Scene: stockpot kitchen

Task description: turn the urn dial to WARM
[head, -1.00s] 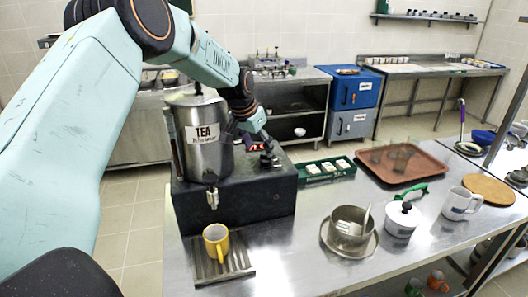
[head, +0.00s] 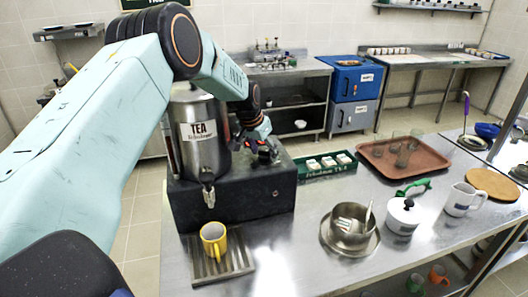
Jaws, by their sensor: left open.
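The steel urn (head: 203,140) with a TEA label stands on a black base (head: 235,198) at the left of the counter. A small dark dial (head: 265,157) sits on top of the base, to the right of the urn; its pointer and markings are too small to read. My left gripper (head: 262,145) is open, just above and behind the dial, and partly hides that spot. I cannot tell whether its fingers touch the dial. My right gripper is not in view.
A yellow mug (head: 214,240) stands on the drip tray (head: 232,268) under the urn's tap. A green box (head: 318,176) and a brown tray (head: 432,160) with several glasses lie to the right. A steel pot (head: 345,232) and a white lidded pot (head: 402,217) stand nearer.

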